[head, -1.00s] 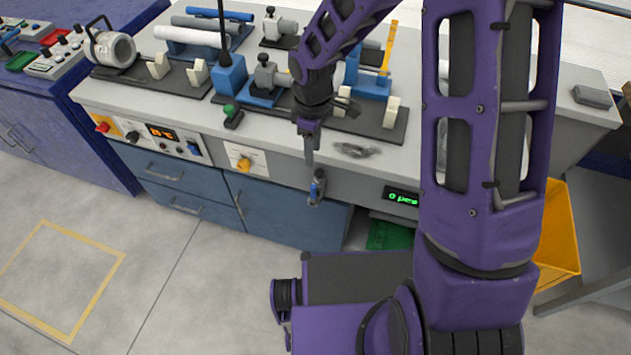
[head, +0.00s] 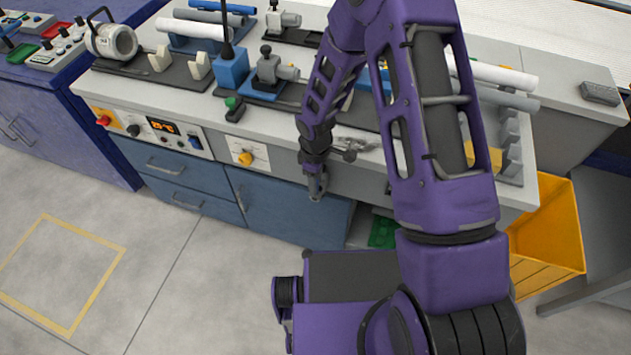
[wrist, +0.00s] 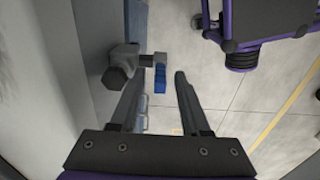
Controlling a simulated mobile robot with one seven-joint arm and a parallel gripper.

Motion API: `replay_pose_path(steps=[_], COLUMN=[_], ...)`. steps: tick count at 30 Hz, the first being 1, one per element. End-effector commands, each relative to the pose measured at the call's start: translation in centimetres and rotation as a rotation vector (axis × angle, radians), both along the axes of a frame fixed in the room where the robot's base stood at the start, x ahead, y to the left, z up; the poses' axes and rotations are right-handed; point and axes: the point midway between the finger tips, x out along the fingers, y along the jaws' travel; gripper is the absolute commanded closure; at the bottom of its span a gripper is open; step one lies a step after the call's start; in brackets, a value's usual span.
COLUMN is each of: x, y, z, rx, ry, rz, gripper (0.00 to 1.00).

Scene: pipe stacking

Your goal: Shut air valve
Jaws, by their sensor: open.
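The air valve (wrist: 125,75) is a grey fitting with a dark hexagonal end and a small blue handle (wrist: 160,78). It sticks out from the bench front. In the wrist view the handle shows in the gap between the fingertips of my gripper (wrist: 158,88), nearer the left finger. I cannot tell whether a finger touches it. My gripper is open, with nothing clamped. In the head view my gripper (head: 317,186) points down in front of the bench's front edge and largely hides the valve.
The bench (head: 275,143) carries pipes, holders and a blue block (head: 231,70) behind my arm. A yellow crate (head: 552,235) stands at the right. The floor at left is clear.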

Motion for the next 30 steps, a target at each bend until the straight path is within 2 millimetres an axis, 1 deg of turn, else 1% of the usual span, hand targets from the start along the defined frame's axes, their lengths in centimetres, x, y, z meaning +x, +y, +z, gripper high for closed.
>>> replay_pose_path(steps=[5, 6, 8, 12, 13, 14, 30], x=[0.01, 0.01, 0.01, 0.01, 0.01, 0.01, 0.03], y=[0.01, 0.01, 0.01, 0.01, 0.01, 0.01, 0.01], z=[-0.01, 0.00, 0.00, 0.01, 0.01, 0.01, 0.03], rx=[0.000, 0.000, 0.000, 0.000, 0.000, 0.000, 0.000], ry=[0.000, 0.000, 0.000, 0.000, 0.000, 0.000, 0.000], rz=[0.000, 0.000, 0.000, 0.000, 0.000, 0.000, 0.000], gripper=[0.54, 0.56, 0.66, 0.92, 0.97, 1.00, 1.00])
